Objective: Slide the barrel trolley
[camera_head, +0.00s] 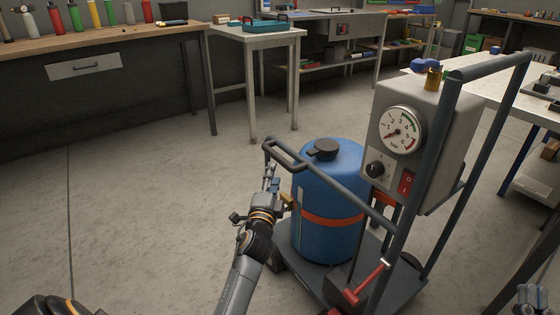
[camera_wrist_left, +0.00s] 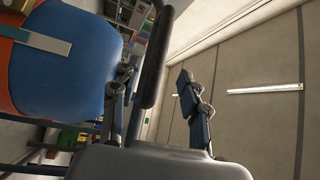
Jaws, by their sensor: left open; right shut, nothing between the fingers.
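The barrel trolley (camera_head: 345,277) stands on the floor with a blue barrel (camera_head: 330,185) with an orange band. A dark tubular handle (camera_head: 290,158) loops out at its left side. My left gripper (camera_head: 270,170) is at this loop. In the left wrist view the handle bar (camera_wrist_left: 153,60) runs between the spread fingers of my left gripper (camera_wrist_left: 157,85), which is open. The barrel also shows in that view (camera_wrist_left: 65,65). My right gripper (camera_head: 530,298) is shut and empty in the bottom right corner, apart from the trolley; its fingertips are small.
A grey box with a gauge (camera_head: 402,130) is mounted on the trolley frame, with a red-handled lever (camera_head: 368,282) below. A workbench (camera_head: 100,40) and small table (camera_head: 255,34) stand behind. A white table (camera_head: 478,90) is at right. Floor left of the trolley is clear.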

